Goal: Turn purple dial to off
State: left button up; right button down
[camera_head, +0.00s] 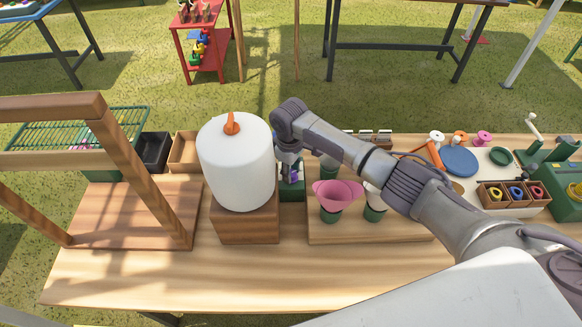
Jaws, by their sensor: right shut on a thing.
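My right arm comes in from the right and bends down at the wrist just right of a large white cylinder (235,165). My right gripper (291,172) points down there, partly hidden by its own wrist and the cylinder's edge. It is shut at a small purple part, which looks like the purple dial (293,177), on a dark green box (291,190). The fingers and most of the dial are hidden, so I cannot tell which way the dial points. My left gripper is not in view.
The cylinder has an orange top piece (231,124) and stands on a wooden block (246,222), close to my wrist. A pink funnel (337,193) stands on a wooden board to the right. A wooden frame (145,165) fills the left. The table's front (200,280) is clear.

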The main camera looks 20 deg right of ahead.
dwell(0.3)
jog(key=c, duration=0.8)
grip_release()
jog(key=shift+o, duration=0.2)
jog(key=shift+r, duration=0.25)
notch_tip(320, 180, up, 12)
jog(key=shift+a+f, duration=0.15)
jog(key=shift+f, duration=0.05)
jog(key=shift+s+f, duration=0.1)
